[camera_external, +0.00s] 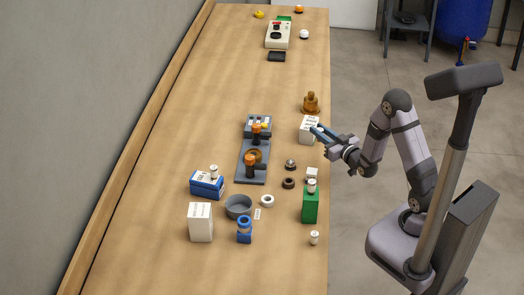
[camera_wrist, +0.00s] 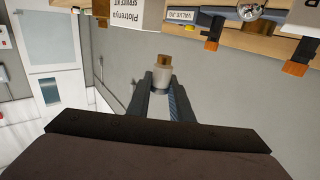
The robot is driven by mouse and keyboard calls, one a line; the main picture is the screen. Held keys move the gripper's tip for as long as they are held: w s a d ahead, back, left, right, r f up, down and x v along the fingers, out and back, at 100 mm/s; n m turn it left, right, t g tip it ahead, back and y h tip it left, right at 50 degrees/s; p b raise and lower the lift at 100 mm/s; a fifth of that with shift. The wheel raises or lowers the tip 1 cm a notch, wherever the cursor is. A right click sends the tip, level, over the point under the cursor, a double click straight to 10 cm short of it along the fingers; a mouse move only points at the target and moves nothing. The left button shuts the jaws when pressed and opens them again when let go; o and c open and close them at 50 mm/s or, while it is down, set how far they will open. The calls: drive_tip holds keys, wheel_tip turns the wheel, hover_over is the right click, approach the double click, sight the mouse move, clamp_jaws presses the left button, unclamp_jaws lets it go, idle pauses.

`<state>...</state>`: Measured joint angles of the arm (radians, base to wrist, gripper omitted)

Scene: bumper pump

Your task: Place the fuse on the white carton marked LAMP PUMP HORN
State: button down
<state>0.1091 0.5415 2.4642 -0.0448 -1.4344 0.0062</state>
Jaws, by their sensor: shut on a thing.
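My gripper (camera_external: 322,132) is at the right edge of the table, over or beside a white carton (camera_external: 309,125). In the wrist view its fingers (camera_wrist: 163,88) are shut on the fuse (camera_wrist: 162,76), a pale cylinder with a brass-coloured end. A second white carton (camera_external: 200,222) stands at the front left of the table. The print on both is too small to read in the external view. Another pale, marked face (camera_wrist: 304,12) is cut off at the upper right.
A grey tray (camera_external: 245,177) with orange-topped parts stands mid-table. A brass-coloured part (camera_external: 311,103) stands behind the near carton. The table behind the tray's left side is clear.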

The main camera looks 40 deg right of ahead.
drive_tip(key=w+d+r+m+h, duration=0.1)
drive_tip(key=d+r+h, duration=0.1)
drive_tip(key=d, duration=0.3)
wheel_tip(320, 180, up, 7)
drive_tip(key=n+y+b, duration=0.1)
drive_tip(key=n+y, duration=0.1)
drive_tip(key=y, duration=0.1)
hover_over(309, 122)
drive_tip(key=shift+s+f+p, duration=0.15)
drive_tip(key=shift+f+p, duration=0.6)
drive_tip(key=shift+f, duration=4.7)
drive_tip(key=shift+f, duration=0.15)
drive_tip(key=c, duration=1.6)
unclamp_jaws()
